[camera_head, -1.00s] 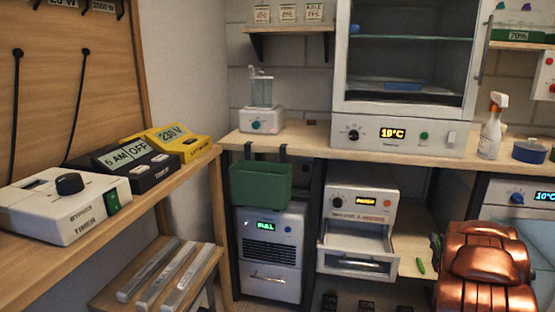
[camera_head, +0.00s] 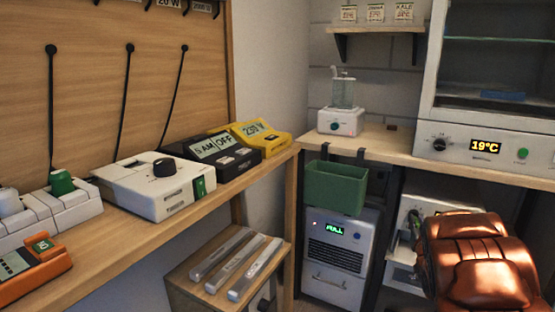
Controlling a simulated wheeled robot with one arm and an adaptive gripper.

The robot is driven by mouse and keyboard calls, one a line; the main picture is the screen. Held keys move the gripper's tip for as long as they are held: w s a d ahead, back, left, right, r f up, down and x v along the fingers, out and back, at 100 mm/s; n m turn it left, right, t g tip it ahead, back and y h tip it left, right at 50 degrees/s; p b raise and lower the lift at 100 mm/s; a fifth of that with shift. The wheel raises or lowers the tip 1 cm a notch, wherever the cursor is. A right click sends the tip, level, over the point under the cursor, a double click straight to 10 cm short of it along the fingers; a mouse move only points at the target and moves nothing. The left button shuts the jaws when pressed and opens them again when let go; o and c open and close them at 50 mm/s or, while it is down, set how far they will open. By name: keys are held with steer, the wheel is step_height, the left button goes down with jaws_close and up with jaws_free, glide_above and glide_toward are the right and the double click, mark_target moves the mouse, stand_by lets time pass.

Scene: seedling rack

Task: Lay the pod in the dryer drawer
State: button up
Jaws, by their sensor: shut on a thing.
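The dryer (camera_head: 408,208) is a white box under the bench at right, largely hidden behind my copper-coloured arm. Its drawer (camera_head: 401,272) stands out below, and only its left part shows; the inside cannot be seen. A dark sliver of my gripper (camera_head: 416,226) shows at the left edge of my arm, in front of the dryer. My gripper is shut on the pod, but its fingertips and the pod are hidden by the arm.
A white unit with a green display (camera_head: 345,240) stands left of the dryer, with a green bin (camera_head: 336,188) hanging above it. A low stand (camera_head: 190,285) carries metal bars. A wooden bench (camera_head: 130,232) with timers runs along the left. The incubator (camera_head: 480,148) is above right.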

steer(key=w+a+r+n+y, duration=0.1)
steer(key=w+a+r+y, duration=0.1)
steer(key=a, duration=0.8)
steer(key=w+a+r+n+y, duration=0.1)
steer(key=w+a+r+y, duration=0.1)
steer(key=a, duration=0.8)
steer(key=w+a+r+n+y, duration=0.1)
steer(key=w+a+r+y, duration=0.1)
steer(key=a, duration=0.8)
step_height(320, 180, up, 32)
steer(key=p, duration=3.2)
steer(key=shift+s+a+r+t, duration=0.15)
steer(key=shift+s+a+t, duration=0.05)
steer(key=shift+a+t, duration=0.2)
